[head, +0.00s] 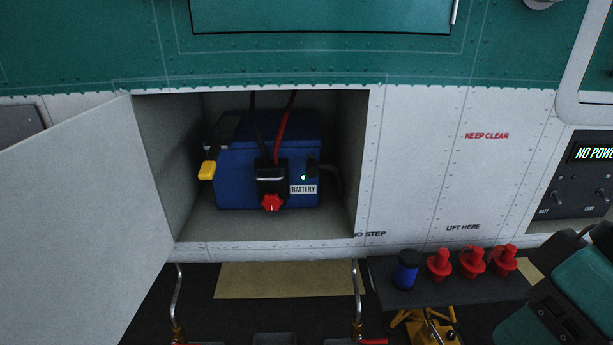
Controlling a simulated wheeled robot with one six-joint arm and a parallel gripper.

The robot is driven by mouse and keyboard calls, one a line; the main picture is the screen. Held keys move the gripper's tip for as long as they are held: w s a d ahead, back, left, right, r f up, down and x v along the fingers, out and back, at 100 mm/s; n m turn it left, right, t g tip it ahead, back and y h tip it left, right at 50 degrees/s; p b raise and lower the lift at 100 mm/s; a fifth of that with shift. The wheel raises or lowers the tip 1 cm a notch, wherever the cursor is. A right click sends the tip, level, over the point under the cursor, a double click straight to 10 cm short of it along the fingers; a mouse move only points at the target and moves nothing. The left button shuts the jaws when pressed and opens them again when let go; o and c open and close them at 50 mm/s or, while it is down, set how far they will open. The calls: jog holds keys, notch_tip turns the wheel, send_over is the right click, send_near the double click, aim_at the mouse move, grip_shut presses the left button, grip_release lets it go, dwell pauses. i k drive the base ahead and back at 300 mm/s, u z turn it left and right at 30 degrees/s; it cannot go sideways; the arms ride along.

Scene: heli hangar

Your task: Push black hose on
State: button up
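I cannot pick out a black hose for certain. Two bare metal pipes hang below the open bay, a left pipe (178,295) and a right pipe (357,295), both with brass-coloured lower ends near the bottom edge. A bit of something red (373,341) shows at the bottom edge beside the right pipe. Inside the bay, a thin black cable (255,125) and a red cable (284,130) run down to a black connector (271,178) with a red knob on the blue battery (235,180).
The bay door (75,225) stands open at left. A dark shelf (450,293) at lower right holds a blue-and-black cap (406,270) and three red plugs (472,262) above a yellow stand (432,328). A panel (588,180) reads "NO POWE", cut off at right.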

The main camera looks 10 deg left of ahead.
aim_at(312, 169)
jog(key=k, duration=1.6)
jog(key=u, duration=0.8)
jog(key=i, duration=2.3)
jog(key=z, duration=1.55)
